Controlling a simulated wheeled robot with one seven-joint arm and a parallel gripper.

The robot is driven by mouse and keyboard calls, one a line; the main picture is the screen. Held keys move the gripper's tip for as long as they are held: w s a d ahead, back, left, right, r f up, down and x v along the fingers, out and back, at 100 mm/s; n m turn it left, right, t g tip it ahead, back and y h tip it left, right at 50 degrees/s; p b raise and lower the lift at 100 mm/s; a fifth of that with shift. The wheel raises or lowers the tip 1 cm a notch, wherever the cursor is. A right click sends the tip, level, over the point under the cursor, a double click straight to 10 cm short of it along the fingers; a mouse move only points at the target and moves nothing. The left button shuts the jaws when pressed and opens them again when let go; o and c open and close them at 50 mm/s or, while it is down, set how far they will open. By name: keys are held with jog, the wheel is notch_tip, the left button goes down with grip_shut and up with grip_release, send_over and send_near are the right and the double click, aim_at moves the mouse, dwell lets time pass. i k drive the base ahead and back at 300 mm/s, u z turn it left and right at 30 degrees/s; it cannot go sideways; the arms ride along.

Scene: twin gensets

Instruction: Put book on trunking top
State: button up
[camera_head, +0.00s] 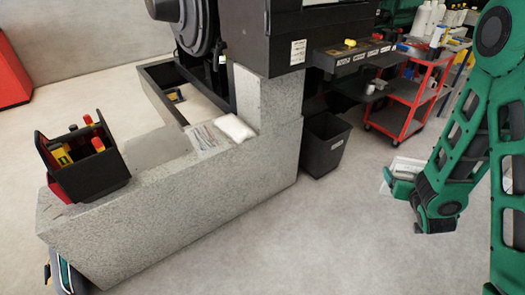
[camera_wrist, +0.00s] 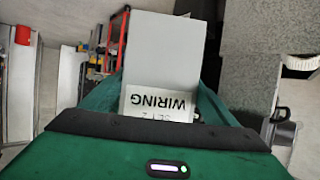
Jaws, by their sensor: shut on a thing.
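The book (camera_wrist: 165,50) fills the middle of the wrist view, with a pale grey cover and a white label reading WIRING, upside down in the picture. My gripper (camera_wrist: 160,100) is shut on it, with green fingers at either side of its near end. In the head view, my gripper (camera_head: 402,188) is at the right, over the floor, and the book (camera_head: 411,165) shows as a small pale piece partly hidden by it. A dark ledge with labels and knobs (camera_head: 352,56) juts from the black machine housing. I cannot tell which surface is the trunking top.
A concrete plinth (camera_head: 190,215) carries a black tool caddy (camera_head: 85,165), papers and a white pad (camera_head: 234,128). A black bin (camera_head: 325,145) stands beside it. A red trolley (camera_head: 412,92) with bottles is behind. The floor between plinth and gripper is clear.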

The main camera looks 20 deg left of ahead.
aim_at(159, 170)
jog(key=z, duration=0.1)
jog(key=i, duration=0.1)
jog(key=u, duration=1.9)
jog(key=i, duration=1)
jog(key=z, duration=0.15)
jog(key=k, duration=0.8)
jog(key=u, duration=0.15)
jog(key=i, duration=0.5)
